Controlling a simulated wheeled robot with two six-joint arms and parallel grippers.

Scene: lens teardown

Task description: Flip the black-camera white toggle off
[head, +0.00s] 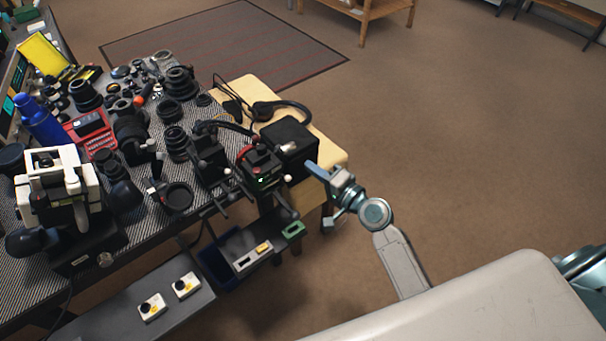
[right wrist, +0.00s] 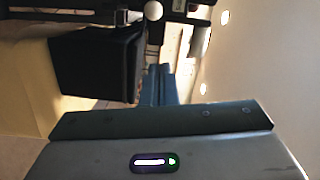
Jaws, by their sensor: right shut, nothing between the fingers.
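A black boxy body that looks like the black camera (head: 293,134) stands at the right end of the bench. A small whitish knob (head: 287,147), which looks like the white toggle, sits on its near side. In the right wrist view, the black body (right wrist: 95,65) is at the left and a round white knob (right wrist: 153,11) is at the top. My right gripper (head: 313,168) is shut and empty, just right of and below the black body. Its blue fingers (right wrist: 158,85) point toward the knob, apart from it in the picture. Which way the toggle is set cannot be told. My left gripper is not in view.
A device with a red ring (head: 262,165) stands just left of the black body. Lenses and camera parts crowd the patterned bench mat (head: 215,103). A grey shelf (head: 195,315) with two small white boxes is below. The floor on the right is open.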

